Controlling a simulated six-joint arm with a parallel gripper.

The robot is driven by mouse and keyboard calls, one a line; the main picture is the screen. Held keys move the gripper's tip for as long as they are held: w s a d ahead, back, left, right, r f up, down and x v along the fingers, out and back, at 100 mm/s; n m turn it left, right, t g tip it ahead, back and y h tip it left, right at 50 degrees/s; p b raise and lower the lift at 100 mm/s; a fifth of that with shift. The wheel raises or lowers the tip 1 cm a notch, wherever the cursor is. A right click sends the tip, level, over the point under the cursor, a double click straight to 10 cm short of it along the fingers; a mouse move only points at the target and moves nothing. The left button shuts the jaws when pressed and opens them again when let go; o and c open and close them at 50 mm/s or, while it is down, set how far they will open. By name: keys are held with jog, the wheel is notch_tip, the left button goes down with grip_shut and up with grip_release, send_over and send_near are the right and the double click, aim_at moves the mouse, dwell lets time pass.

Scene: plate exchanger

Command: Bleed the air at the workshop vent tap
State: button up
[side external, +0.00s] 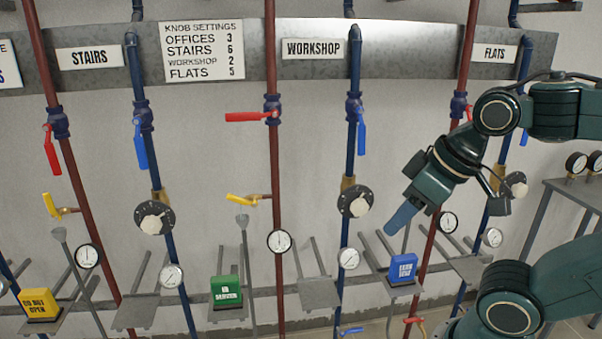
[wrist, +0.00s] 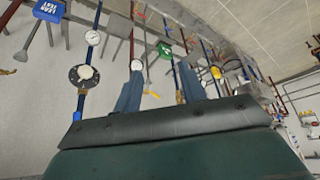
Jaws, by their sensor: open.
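The workshop vent tap (side external: 243,198) has a yellow lever and a brass body. It branches left off the red pipe (side external: 274,165) left of and below the WORKSHOP sign (side external: 313,48). A grey funnel on a rod (side external: 242,221) stands below its outlet end. My gripper (side external: 396,222) is right of the workshop blue pipe in the side view, apart from the tap, its blue fingers pointing down-left. In the wrist view the fingers (wrist: 158,78) are spread and empty. The yellow lever (wrist: 152,95) shows between them, farther off by the wall.
The workshop blue pipe (side external: 348,235) carries a dark round knob (side external: 355,201) between my gripper and the tap. A blue box (side external: 403,268) stands on a shelf below my gripper. A green box (side external: 226,291) and gauge (side external: 279,241) are below the tap. Another yellow tap (side external: 54,205) is far left.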

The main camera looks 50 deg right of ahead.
jog(key=shift+w, duration=0.1)
jog(key=c, duration=0.7)
jog(key=shift+w+d+r, duration=0.1)
jog(key=shift+w, duration=0.15)
grip_shut()
jog(key=w+d+f+n+t+h, duration=0.1)
jog(key=w+d+n+h, duration=0.15)
jog(key=w, duration=0.65)
jog(key=w+d+f+n+h, duration=0.1)
jog(key=w+f+n, duration=0.15)
jog(key=w, duration=0.65)
jog(key=w+d+n+t+h, duration=0.1)
jog(key=w+n, duration=0.3)
jog(key=w, duration=0.5)
jog(key=w+a+f+n+t+h, duration=0.3)
jog(key=w+f+n+t+h, duration=0.1)
jog(key=w+f+n, duration=1)
notch_tip(320, 180, down, 4)
jog(key=shift+w+f, duration=0.2)
jog(key=shift+w, duration=1.05)
